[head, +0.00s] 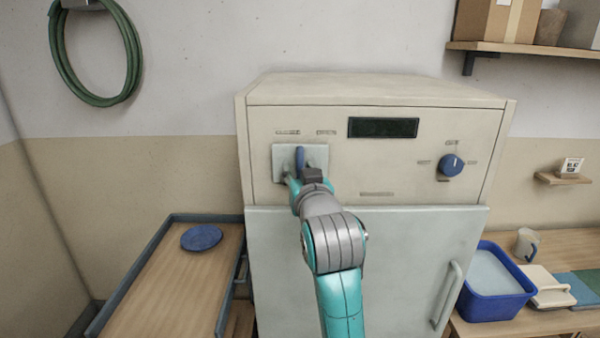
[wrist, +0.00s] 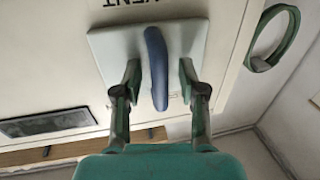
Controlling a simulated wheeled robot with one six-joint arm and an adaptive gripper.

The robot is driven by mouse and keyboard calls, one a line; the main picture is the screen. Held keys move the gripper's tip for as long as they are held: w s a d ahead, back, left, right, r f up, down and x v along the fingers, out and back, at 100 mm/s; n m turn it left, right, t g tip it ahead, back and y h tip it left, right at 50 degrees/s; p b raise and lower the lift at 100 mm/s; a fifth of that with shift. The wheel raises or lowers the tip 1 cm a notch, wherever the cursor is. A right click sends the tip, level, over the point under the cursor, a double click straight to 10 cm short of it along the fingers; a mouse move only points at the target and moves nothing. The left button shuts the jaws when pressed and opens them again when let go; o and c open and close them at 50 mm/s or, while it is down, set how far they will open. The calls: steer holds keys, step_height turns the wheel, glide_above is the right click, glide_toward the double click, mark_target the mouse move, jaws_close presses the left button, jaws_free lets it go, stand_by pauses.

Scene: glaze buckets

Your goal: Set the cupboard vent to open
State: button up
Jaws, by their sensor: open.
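The vent control is a pale plate (head: 283,160) with a blue lever (head: 299,157) on the upper left of the cupboard's front (head: 335,160). The lever looks about upright in the head view. In the wrist view the lever (wrist: 157,65) crosses the plate (wrist: 112,45), with part of the lettering "VENT" beside the plate. My gripper (wrist: 159,78) is open, with one finger on each side of the lever and a visible gap on both sides. In the head view my gripper (head: 302,177) hides the plate's lower part.
A dark display (head: 383,128) and a blue knob (head: 451,165) are on the same panel. The cupboard door (head: 385,260) below is closed, with a handle (head: 447,296). A blue tub (head: 495,290) stands at right. A tray-like bench (head: 165,290) with a blue disc (head: 201,238) is at left.

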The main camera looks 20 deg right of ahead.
jaws_close()
steer(key=shift+d, duration=0.1)
steer(key=s+d, duration=0.1)
steer(key=d, duration=0.4)
steer(key=s+d, duration=0.1)
steer(key=d, duration=0.1)
steer(key=shift+s+d, duration=0.3)
steer(key=shift+d, duration=0.1)
jaws_free()
steer(key=shift+d, duration=0.15)
steer(key=shift+s, duration=0.1)
